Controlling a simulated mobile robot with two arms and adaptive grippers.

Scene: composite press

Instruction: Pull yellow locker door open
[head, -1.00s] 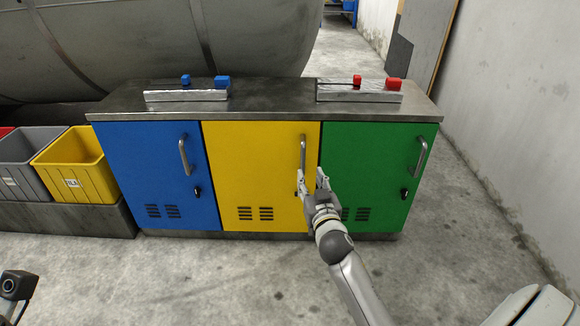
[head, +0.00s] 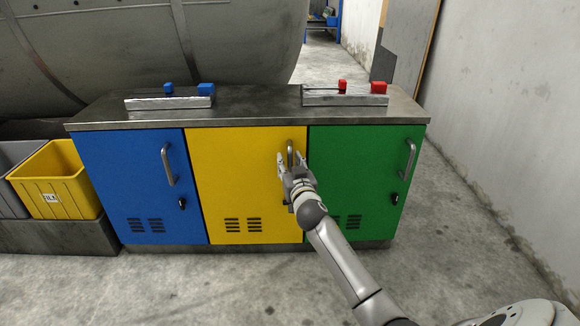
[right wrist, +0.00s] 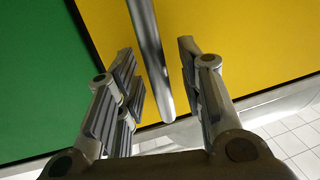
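The yellow locker door (head: 235,180) is the middle door of the cabinet and looks shut. Its metal bar handle (head: 290,150) is upright near the door's right edge, with its lower part hidden by my gripper. My right gripper (head: 291,163) is at the handle with its fingers apart. In the right wrist view the handle (right wrist: 150,60) comes down between the two open fingers (right wrist: 160,85), with a gap visible on both sides. The yellow door (right wrist: 240,45) fills the background there. My left gripper is not in view.
A blue door (head: 135,185) is left of the yellow one and a green door (head: 355,175) is right of it, each with its own handle. A yellow bin (head: 62,180) stands at the left. The floor (head: 180,290) in front is clear.

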